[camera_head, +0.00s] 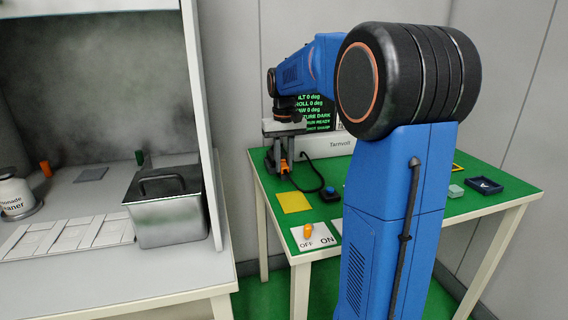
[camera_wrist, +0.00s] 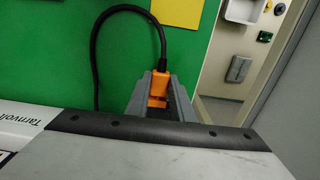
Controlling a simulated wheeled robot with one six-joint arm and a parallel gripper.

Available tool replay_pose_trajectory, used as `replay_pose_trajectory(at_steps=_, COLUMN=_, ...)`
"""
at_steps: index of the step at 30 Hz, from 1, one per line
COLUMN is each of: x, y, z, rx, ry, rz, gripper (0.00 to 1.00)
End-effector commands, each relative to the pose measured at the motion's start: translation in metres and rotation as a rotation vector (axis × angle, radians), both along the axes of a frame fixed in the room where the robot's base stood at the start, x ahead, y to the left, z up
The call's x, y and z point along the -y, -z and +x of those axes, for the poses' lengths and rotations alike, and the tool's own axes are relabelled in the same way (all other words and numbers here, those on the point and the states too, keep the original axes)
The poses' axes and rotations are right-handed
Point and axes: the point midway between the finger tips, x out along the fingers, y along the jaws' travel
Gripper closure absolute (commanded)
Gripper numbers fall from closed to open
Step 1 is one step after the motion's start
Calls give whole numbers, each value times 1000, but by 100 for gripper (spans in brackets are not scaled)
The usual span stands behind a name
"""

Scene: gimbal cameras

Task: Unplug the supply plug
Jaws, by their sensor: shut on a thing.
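The supply plug is orange with a black cable. In the wrist view the plug (camera_wrist: 158,88) sits between the two grey fingers of my gripper (camera_wrist: 160,95), which are shut on it. In the head view the plug (camera_head: 284,167) shows below my gripper (camera_head: 280,160), at the left back of the green table. The black cable (camera_wrist: 122,8) loops from the plug back toward the white box marked Tarnvolt (camera_head: 328,147). The socket is not clearly seen, so I cannot tell whether the plug is seated.
On the green table (camera_head: 470,207) lie a yellow square (camera_head: 294,202), a dark block with a blue button (camera_head: 330,193), an OFF/ON card with an orange knob (camera_head: 308,232), and a dark blue tray (camera_head: 484,186). A fume hood with a metal box (camera_head: 168,215) stands left.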

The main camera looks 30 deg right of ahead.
Motion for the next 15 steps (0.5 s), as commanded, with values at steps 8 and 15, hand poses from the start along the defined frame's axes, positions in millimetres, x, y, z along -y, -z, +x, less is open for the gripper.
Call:
replay_pose_trajectory(at_steps=8, x=-1, y=0, z=-2, rx=0, ry=0, rz=0, gripper=100)
replay_pose_trajectory(at_steps=15, x=-2, y=0, z=-5, rx=1, ry=0, rz=0, gripper=100)
